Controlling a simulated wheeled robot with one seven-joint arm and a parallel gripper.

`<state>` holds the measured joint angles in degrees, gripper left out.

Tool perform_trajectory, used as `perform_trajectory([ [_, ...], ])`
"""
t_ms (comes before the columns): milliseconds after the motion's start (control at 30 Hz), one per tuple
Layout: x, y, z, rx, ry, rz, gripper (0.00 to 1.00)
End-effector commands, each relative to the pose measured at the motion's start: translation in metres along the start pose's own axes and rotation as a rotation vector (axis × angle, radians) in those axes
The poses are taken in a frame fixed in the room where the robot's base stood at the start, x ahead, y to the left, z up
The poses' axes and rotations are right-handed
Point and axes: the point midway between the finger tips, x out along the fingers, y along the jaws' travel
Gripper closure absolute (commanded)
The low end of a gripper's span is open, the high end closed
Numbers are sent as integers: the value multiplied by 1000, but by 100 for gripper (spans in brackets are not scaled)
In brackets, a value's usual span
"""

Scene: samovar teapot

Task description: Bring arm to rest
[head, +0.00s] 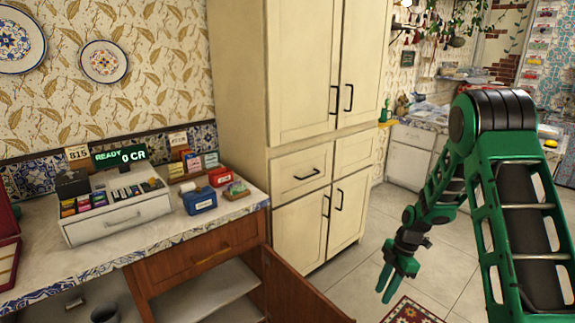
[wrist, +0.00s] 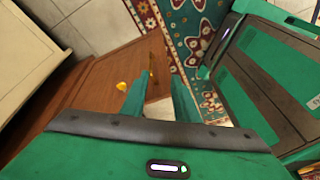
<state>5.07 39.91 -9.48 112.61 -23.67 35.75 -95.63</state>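My green arm reaches in from the right of the head view and bends down toward the floor. My gripper (head: 392,284) hangs in the air in front of the cream cupboard, right of the open wooden door. In the wrist view my gripper (wrist: 157,88) shows two green fingers standing apart. Nothing is seen between them but the floor and wood beyond.
An open brown door (head: 295,292) juts out under the counter (head: 155,247). A till (head: 115,205) stands on the counter. A tall cream cupboard (head: 300,140) is behind. A patterned rug (head: 410,311) lies on the tiled floor.

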Motion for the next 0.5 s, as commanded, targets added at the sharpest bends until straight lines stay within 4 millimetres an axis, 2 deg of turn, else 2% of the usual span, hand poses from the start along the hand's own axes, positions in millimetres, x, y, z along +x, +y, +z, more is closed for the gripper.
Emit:
perform_trajectory([
  [33, -22, -8, 2, 73, -17, 13, 72],
  [200, -79, -43, 10, 339, -69, 44, 72],
  [500, -160, -121, 15, 820, -124, 117, 72],
])
